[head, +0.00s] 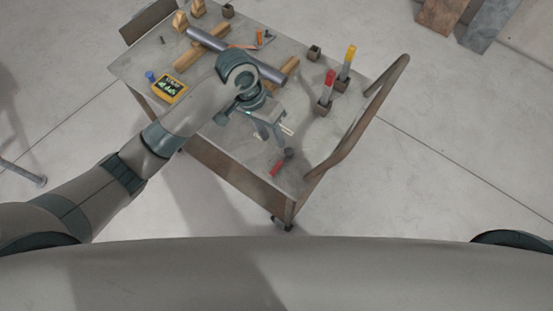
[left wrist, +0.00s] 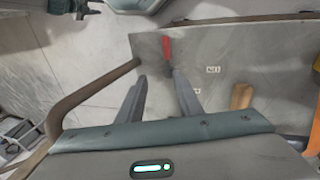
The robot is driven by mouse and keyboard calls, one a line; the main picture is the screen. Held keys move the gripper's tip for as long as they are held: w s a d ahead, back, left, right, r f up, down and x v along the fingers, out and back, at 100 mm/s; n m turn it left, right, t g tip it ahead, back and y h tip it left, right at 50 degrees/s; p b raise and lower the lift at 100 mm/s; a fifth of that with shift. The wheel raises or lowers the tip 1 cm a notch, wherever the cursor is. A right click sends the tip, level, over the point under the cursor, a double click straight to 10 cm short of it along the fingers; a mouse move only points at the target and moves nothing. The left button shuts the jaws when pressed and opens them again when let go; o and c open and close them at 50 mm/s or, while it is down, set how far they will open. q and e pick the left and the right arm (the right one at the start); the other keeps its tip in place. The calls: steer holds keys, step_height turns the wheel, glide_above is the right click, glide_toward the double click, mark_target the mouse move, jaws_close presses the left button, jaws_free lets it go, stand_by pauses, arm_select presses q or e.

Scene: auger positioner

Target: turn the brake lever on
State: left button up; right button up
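A small lever with a red handle (head: 276,168) and a dark end lies at the near right part of the cart top (head: 240,150); I take it to be the brake lever. In the left wrist view, the red lever (left wrist: 167,48) shows just beyond the fingertips. My left gripper (head: 272,140) is over the cart top, a little up and left of the lever in the head view. In the left wrist view, its two fingers (left wrist: 160,76) are apart with nothing held between them. The lever's dark end is small and hard to make out. My right gripper is not in view.
A bent handrail (head: 357,125) runs along the cart's right side. Red-handled (head: 329,82) and yellow-handled (head: 348,58) tools stand in holders. A grey tube (head: 262,70) rests on wooden blocks (head: 190,56), partly behind my arm. A yellow device (head: 171,89) sits at the left.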

arm_select(q)
steer(key=shift+w+a+r+g+y, duration=0.2)
steer(key=shift+a+r+y, duration=0.15)
steer(key=shift+r, duration=0.4)
steer(key=shift+w+a+r+g+y, duration=0.1)
steer(key=shift+w+a+r+y, duration=0.15)
steer(key=shift+r, duration=0.45)
steer(key=shift+f, duration=0.1)
steer(key=p, duration=0.4)
glide_toward(277, 165)
steer(key=f, duration=0.5)
steer(key=s+d+f, duration=0.1)
steer(key=f, duration=0.1)
steer(key=shift+d+f, duration=0.15)
steer(key=shift+f, duration=0.25)
jaws_close()
